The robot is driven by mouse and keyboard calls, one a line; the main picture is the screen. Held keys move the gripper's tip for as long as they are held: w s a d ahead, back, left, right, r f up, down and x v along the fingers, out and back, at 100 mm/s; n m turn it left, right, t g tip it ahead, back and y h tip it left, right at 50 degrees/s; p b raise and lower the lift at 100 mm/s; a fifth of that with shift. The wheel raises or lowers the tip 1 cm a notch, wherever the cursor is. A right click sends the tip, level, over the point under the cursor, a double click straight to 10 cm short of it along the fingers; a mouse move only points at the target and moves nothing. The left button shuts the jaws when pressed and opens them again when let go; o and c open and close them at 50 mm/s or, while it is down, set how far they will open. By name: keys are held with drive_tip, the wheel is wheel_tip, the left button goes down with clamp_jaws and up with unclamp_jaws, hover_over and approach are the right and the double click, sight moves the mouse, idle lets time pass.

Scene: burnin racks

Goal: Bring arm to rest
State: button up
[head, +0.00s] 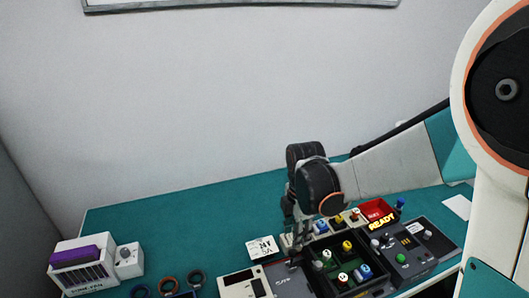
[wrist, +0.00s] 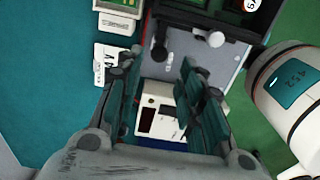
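My gripper (head: 295,245) hangs over the teal table (head: 190,225), fingers pointing down, above a grey device panel. In the wrist view my gripper (wrist: 160,85) shows two dark fingers spread apart with nothing between them. Through the gap I see the grey panel (wrist: 195,60) and a white instrument (wrist: 155,110) with a dark display beneath. The white instrument also shows in the head view (head: 243,286). My arm reaches in from the right side of the head view.
A dark tray (head: 330,270) with several coloured pieces lies right of my gripper. Beyond are a red bin (head: 375,210), a "READY" sign (head: 382,223) and a dark control box (head: 418,245). A white rack (head: 82,265) stands at left. The left back tabletop is clear.

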drive_tip(key=s+d+r+m+t+b, duration=0.3)
drive_tip(key=s+m, duration=0.4)
drive_tip(key=m, duration=0.3)
drive_tip(key=s+d+r+m+t+b, duration=0.3)
drive_tip(key=s+m, duration=0.5)
drive_tip(key=m, duration=0.3)
wheel_tip(320, 180, up, 2)
drive_tip(key=shift+d+r+t, duration=0.2)
drive_tip(key=shift+d+t, duration=0.4)
drive_tip(key=shift+d, duration=0.2)
